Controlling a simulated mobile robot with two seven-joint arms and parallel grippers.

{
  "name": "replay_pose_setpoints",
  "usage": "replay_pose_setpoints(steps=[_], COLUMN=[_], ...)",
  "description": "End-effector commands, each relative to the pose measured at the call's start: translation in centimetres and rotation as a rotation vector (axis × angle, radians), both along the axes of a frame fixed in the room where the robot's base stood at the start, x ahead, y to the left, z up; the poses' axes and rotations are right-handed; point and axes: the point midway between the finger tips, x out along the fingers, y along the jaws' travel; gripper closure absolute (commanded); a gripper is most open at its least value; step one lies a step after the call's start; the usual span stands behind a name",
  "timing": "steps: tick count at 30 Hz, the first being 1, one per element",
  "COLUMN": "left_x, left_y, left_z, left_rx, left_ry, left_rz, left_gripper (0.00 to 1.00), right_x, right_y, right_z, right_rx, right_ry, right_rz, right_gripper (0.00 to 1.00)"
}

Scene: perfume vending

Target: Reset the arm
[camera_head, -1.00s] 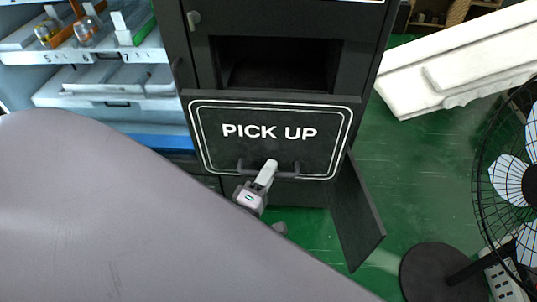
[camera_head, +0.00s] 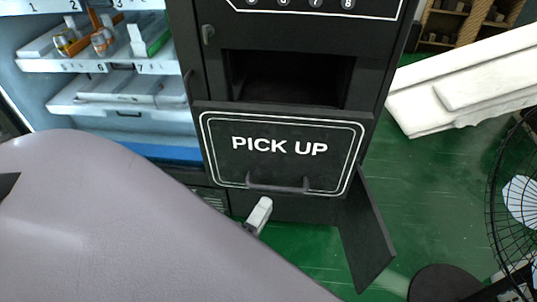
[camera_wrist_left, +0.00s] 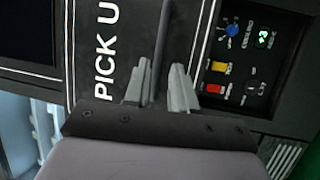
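The black vending machine's PICK UP flap (camera_head: 280,165) stands below a dark, empty-looking opening (camera_head: 290,78). Its bar handle (camera_head: 278,187) runs along the flap's lower edge. My left gripper (camera_head: 258,215) is just below the handle's left end, mostly hidden behind my large grey arm link in the head view. In the left wrist view my left gripper (camera_wrist_left: 160,78) has its two fingers apart with nothing held. The handle (camera_wrist_left: 162,40) shows in front of and between the fingers. My right gripper is not in view.
A black panel (camera_head: 365,240) sticks out at the machine's lower right. A fan (camera_head: 515,205) stands at the right. A shelf (camera_head: 110,65) with bottles is at the left. Buttons (camera_wrist_left: 219,68) show beside the flap in the left wrist view. Green floor (camera_head: 430,200) is clear between machine and fan.

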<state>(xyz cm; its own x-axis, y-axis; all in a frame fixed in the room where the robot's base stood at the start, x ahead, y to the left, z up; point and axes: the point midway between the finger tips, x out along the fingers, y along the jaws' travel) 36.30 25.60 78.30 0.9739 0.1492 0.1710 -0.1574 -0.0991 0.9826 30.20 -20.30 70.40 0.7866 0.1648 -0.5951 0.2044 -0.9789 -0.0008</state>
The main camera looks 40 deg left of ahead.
Motion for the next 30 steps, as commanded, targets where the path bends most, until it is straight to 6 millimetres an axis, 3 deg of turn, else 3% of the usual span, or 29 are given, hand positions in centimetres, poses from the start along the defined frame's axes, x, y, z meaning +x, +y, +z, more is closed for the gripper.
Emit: replay_pose_setpoints(steps=[20,25,30], left_x=[-0.2,-0.2,-1.3], left_y=[-0.4,-2.7,-5.5], left_z=[-0.1,-0.7,-2.5], left_rx=[0.026,0.250,0.667], left_ry=[0.015,0.129,0.303], left_rz=[-0.013,-0.114,-0.283], left_gripper=[0.75,0.75,0.75], right_x=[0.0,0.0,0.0], right_y=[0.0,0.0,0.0], right_z=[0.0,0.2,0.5], right_rx=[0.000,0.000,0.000], right_ry=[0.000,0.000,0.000], right_rz=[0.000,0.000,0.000], right_gripper=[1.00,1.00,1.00])
